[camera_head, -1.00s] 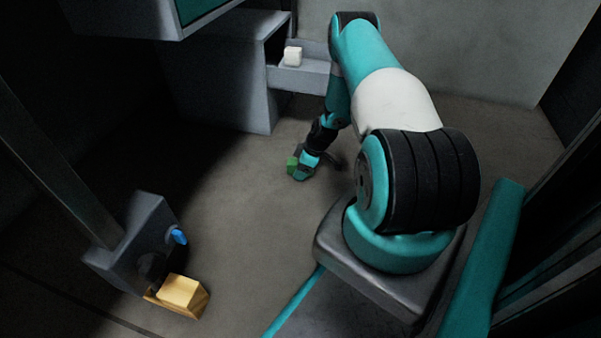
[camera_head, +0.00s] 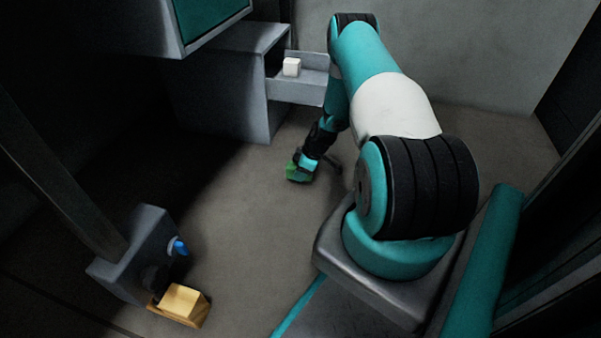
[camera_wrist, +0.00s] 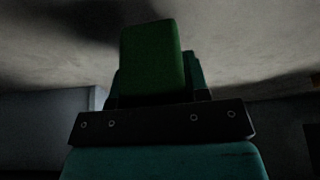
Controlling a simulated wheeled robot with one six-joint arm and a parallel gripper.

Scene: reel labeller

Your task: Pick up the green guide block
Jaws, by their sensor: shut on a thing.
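The green guide block (camera_wrist: 152,60) stands between the fingers of my gripper (camera_wrist: 160,88) in the wrist view and is tilted slightly. My gripper is shut on it. In the head view my gripper (camera_head: 300,172) hangs low over the floor at the end of the arm, and the green block (camera_head: 291,170) shows as a small patch at its left side. Much of the block is hidden there by the fingers. I cannot tell from the head view whether the block touches the floor.
A grey cabinet (camera_head: 215,95) with an open drawer (camera_head: 300,90) holding a white block (camera_head: 292,66) stands behind. At the lower left are a grey post unit (camera_head: 140,250) with a blue knob (camera_head: 180,247) and a yellow block (camera_head: 183,299) on a wooden tray. The floor between is clear.

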